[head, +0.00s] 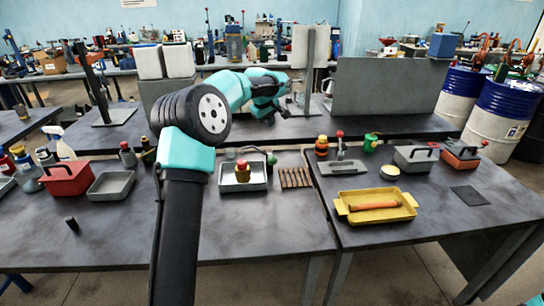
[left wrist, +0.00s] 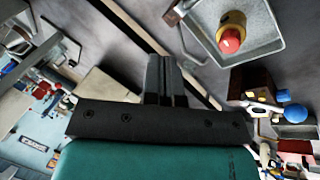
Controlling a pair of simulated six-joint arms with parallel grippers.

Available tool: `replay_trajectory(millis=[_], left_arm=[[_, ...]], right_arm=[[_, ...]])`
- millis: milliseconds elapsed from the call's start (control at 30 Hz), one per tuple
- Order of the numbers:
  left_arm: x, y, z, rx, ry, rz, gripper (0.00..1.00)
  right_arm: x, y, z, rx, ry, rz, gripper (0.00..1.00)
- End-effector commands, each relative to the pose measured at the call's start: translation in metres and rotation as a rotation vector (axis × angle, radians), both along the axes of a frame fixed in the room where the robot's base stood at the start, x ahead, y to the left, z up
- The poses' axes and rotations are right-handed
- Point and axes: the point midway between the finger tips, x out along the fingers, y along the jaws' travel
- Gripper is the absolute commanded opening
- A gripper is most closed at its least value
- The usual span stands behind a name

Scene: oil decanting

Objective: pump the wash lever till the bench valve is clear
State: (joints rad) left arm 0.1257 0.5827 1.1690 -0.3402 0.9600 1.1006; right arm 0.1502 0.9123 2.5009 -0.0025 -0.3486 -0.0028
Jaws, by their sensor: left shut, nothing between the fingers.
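A grey tray (head: 228,183) stands on the near bench, with a yellow, red-topped fitting (head: 243,170) in it that looks like the bench valve; whether it is clear cannot be told. The fitting also shows in the left wrist view (left wrist: 230,36). A grey block with an upright red-knobbed lever (head: 340,145) stands right of the tray; I cannot tell whether this is the wash lever. My left gripper (head: 298,86) is raised beyond the tray, shut and empty, apart from the fitting. Its closed fingers show in the left wrist view (left wrist: 165,78). My right gripper is not in view.
A yellow tray (head: 347,213) holds an orange-handled tool (head: 375,206). A red carrier (head: 68,178) and a grey tray (head: 111,185) stand at left. Upright panels (head: 385,86) stand behind my left gripper. The near bench front is mostly bare.

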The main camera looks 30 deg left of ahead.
Motion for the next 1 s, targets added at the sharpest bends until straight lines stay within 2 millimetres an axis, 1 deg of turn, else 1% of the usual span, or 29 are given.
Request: replay_trajectory(millis=[167,367,1000], left_arm=[[0.0,-0.001,-0.001,-0.001,0.0,0.0,0.0],[-0.003,-0.003,-0.01,0.0,0.001,0.0,0.0],[-0.027,-0.021,-0.072,-0.001,0.002,-0.001,0.0]], right_arm=[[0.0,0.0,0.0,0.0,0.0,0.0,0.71],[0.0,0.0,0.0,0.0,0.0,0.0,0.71],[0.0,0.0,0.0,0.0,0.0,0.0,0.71]])
